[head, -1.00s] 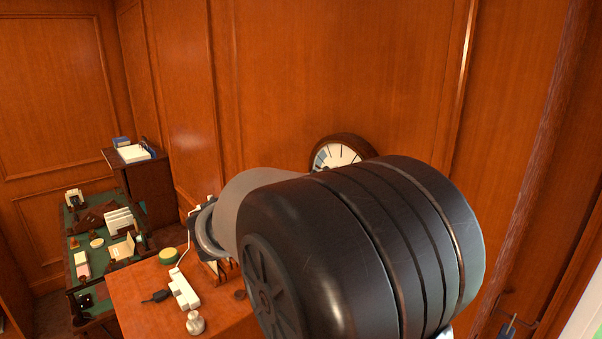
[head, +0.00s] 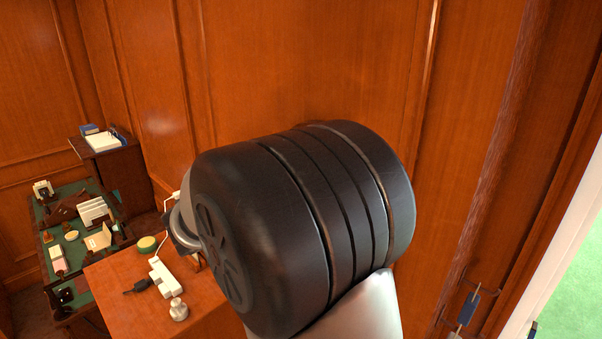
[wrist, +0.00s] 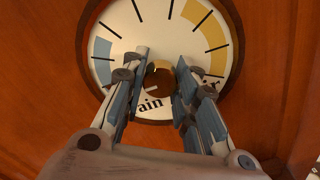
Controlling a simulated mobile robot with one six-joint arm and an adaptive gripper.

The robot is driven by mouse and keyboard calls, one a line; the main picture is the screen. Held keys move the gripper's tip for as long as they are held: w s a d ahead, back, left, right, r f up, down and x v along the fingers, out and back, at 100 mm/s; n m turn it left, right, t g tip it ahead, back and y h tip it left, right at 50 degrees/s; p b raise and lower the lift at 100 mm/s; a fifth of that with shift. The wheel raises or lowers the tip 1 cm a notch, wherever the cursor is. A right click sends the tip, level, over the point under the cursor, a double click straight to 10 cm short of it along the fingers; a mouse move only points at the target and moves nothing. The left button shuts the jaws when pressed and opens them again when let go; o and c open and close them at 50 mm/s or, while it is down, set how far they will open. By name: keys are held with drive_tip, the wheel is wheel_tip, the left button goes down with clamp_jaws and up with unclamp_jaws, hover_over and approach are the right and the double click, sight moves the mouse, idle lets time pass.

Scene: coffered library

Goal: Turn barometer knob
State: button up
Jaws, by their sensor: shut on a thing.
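The barometer (wrist: 122,28) is in the wrist view, mounted on the wood wall. It has a white round face with black ticks, a blue band at left, a yellow band at right and a dark brown wooden rim. Its small brass-brown knob (wrist: 160,79) sits low on the face, with a pale mark on its left side. My gripper (wrist: 161,72) has one finger on each side of the knob and is shut on it. The fingers hide part of the lettering below. In the head view my arm hides the barometer, the knob and my fingers.
A wooden cabinet top (head: 205,295) at lower left holds a white power strip (head: 161,277), a pale knobbed object (head: 178,310) and a green-yellow round item (head: 147,244). A cluttered green-topped desk (head: 103,192) stands farther left. Blue padlock-like tags (head: 468,308) hang at right.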

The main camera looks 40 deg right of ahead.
drive_tip(key=o, duration=1.1)
drive_tip(key=shift+a, duration=0.1)
drive_tip(key=a, duration=0.8)
drive_tip(key=s+a, duration=0.1)
drive_tip(key=a, duration=0.3)
drive_tip(key=shift+d, duration=0.1)
drive_tip(key=s+f+m+g+y+b, duration=0.2)
drive_tip(key=s+f+m+y+b, duration=0.45)
drive_tip(key=s+f, duration=0.85)
drive_tip(key=s+a+f+m+t+y+b, duration=0.1)
drive_tip(key=a+f+m+y+b, duration=0.1)
drive_tip(key=a+f+y, duration=0.1)
drive_tip(key=s+a+f+m+t+y+b, duration=0.1)
drive_tip(key=s+a+f+t+y+b, duration=0.1)
drive_tip(key=a+f+y, duration=0.2)
drive_tip(key=s+a+f+m+t+y+b, duration=0.1)
drive_tip(key=a+f+m+t+y+b, duration=0.1)
drive_tip(key=a, duration=0.6)
drive_tip(key=shift+s+a+f+m+y+b, duration=0.1)
drive_tip(key=shift+f+y+b, duration=0.1)
drive_tip(key=shift+f+y, duration=0.3)
drive_tip(key=shift+a+f+m+y+b, duration=0.2)
drive_tip(key=shift+f+y, duration=0.15)
drive_tip(key=shift+f, duration=0.35)
drive_tip(key=shift+s+a+f+m+y+b, duration=0.1)
drive_tip(key=shift+f+y+b, duration=0.1)
drive_tip(key=shift+f+y, duration=0.3)
